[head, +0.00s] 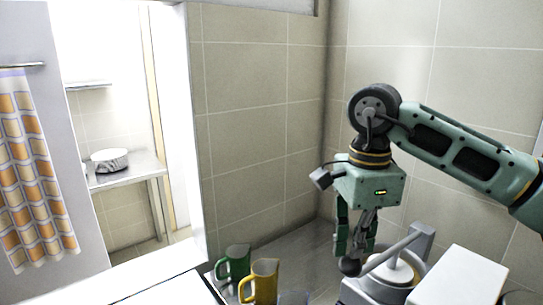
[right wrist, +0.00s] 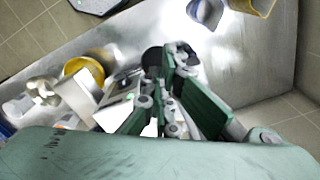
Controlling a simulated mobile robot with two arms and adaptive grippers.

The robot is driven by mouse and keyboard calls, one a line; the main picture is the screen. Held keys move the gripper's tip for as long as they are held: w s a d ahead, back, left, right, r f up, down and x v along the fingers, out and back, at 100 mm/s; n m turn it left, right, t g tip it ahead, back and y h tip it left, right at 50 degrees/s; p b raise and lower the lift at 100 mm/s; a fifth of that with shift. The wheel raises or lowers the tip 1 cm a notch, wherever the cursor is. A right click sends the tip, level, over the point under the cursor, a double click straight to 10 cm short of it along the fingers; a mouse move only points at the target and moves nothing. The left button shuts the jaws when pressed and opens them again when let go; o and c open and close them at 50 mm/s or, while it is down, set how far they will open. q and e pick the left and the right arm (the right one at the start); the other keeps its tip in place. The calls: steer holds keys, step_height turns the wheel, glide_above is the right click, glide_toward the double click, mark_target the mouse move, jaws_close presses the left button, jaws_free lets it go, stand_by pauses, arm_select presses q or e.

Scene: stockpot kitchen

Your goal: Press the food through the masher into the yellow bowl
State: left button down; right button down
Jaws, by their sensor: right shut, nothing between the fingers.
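My right gripper (head: 357,252) points down over the counter, its fingers closed together and empty. It stands at the dark round knob (head: 350,267) on the end of the masher's grey lever (head: 398,248); I cannot tell whether they touch. The masher's pale body (head: 372,290) is partly hidden at the bottom of the head view. In the right wrist view, the fingertips (right wrist: 180,52) are beside a dark round shape that looks like the knob (right wrist: 152,58). A round yellow rim, likely the yellow bowl (right wrist: 84,70), shows to the left there. Its contents are unclear. My left gripper is out of view.
A green mug (head: 235,262) and a yellow mug (head: 263,280) stand on the metal counter (head: 300,250) left of the gripper. A white box-like block (head: 460,276) is at the right. Tiled walls (head: 250,100) close off the corner behind. Counter between mugs and wall looks clear.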

mark_target(353, 269)
steer(key=shift+f+b, duration=0.35)
steer(key=shift+f, duration=0.3)
steer(key=shift+s+f+b, duration=0.1)
steer(key=shift+f+b, duration=1.25)
steer(key=shift+f, duration=0.75)
stand_by(5.2)
